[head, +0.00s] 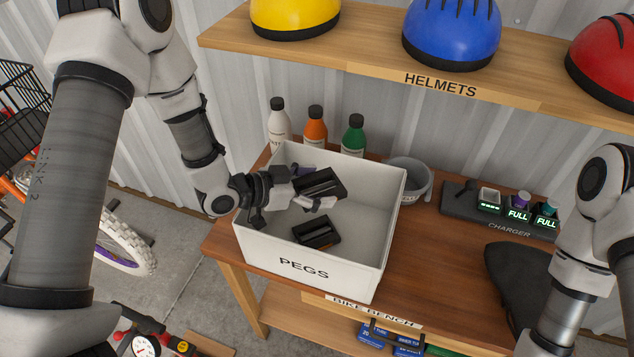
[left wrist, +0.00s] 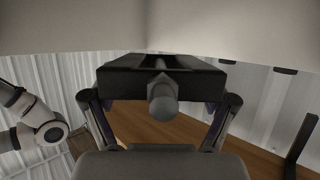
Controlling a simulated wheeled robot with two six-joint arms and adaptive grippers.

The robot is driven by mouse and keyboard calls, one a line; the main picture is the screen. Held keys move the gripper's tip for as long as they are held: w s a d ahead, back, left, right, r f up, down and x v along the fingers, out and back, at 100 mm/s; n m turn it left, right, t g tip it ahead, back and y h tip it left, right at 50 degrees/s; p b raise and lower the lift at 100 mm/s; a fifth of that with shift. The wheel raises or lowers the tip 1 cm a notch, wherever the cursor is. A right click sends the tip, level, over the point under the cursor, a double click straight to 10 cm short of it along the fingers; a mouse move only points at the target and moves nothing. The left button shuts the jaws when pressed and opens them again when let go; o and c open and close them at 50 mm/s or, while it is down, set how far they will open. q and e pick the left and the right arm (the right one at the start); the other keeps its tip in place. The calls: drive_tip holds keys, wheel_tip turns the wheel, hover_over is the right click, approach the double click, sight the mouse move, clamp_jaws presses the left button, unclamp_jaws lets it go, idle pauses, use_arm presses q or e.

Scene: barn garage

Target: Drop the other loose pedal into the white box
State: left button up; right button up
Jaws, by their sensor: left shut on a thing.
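My left gripper (head: 311,194) reaches over the box's left wall and is shut on another black pedal (head: 322,181), which sits above the box's inside, behind the lying pedal. In the left wrist view this held pedal (left wrist: 200,84) spans the two fingers, its rounded axle end towards the camera. My right arm shows at the right, but its gripper is out of view.
Three bottles (head: 315,127) and a grey cup (head: 408,180) stand behind and beside the box. A charger (head: 500,212) and black saddle (head: 515,282) are on the right of the bench (head: 425,262). The helmet shelf (head: 370,62) hangs above.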

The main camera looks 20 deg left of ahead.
sight(316, 187)
use_arm(q)
drive_tip(key=shift+s+r, duration=0.2)
drive_tip(key=shift+s, duration=0.05)
drive_tip(key=o, duration=1.1)
drive_tip(key=shift+s+r, duration=0.1)
drive_tip(key=shift+s, duration=0.1)
drive_tip(key=shift+w, duration=0.25)
wheel_tip(316, 187, up, 10)
drive_tip(key=shift+f, duration=0.15)
use_arm(e)
drive_tip(key=shift+s+r, duration=0.1)
drive_tip(key=shift+s, duration=0.15)
